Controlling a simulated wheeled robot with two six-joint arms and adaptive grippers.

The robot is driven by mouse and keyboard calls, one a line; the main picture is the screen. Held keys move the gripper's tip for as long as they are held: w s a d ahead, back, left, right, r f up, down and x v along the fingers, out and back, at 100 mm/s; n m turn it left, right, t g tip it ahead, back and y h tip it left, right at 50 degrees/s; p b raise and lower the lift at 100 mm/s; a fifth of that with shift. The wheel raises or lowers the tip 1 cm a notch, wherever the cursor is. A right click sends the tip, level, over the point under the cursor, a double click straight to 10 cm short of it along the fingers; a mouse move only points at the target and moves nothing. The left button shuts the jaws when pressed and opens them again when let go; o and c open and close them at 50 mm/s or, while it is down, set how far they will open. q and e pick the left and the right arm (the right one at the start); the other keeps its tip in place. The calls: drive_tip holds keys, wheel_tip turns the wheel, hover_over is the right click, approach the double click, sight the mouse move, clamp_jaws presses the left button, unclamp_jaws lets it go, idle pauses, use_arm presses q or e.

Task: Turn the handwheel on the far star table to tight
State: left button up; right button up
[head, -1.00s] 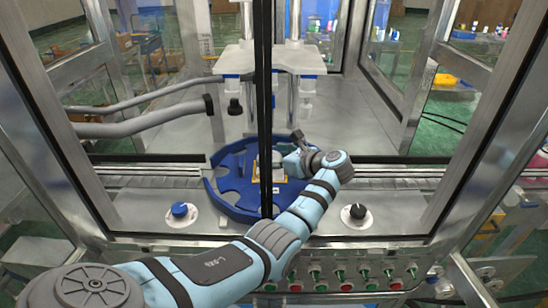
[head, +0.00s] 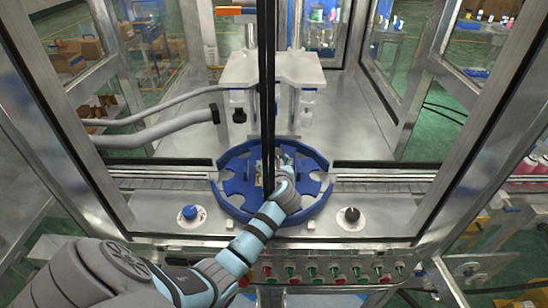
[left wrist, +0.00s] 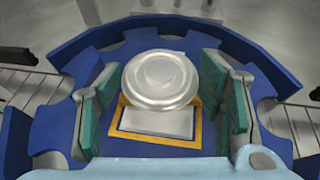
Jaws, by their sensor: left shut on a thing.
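The handwheel (left wrist: 160,80) is a silvery round knob at the middle of the blue star table (left wrist: 65,128), above a yellow-edged plate (left wrist: 160,122). In the head view the star table (head: 228,188) is a blue notched ring behind the front frame. My left gripper (head: 277,160) reaches in over its middle from the front. There the dark upright post and my gripper hide most of the handwheel. My right gripper is not in view.
A dark upright post (head: 268,80) stands close beside my left gripper. A blue knob (head: 190,212) and a black knob (head: 351,214) sit on the front ledge. Several buttons line the panel below. Two grey hoses (head: 160,127) and a white bracket (head: 245,70) are behind.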

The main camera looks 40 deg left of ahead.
use_arm(q)
drive_tip(key=shift+s+a+m+t+h, duration=0.15)
drive_tip(key=shift+m+t+h, duration=0.45)
drive_tip(key=shift+m+h, duration=0.15)
drive_tip(key=shift+f+m, duration=0.1)
drive_tip(key=shift+m, duration=0.15)
drive_tip(key=o, duration=1.1)
drive_tip(key=shift+o, duration=0.2)
drive_tip(key=v, duration=1.2)
drive_tip(key=shift+a, duration=0.1)
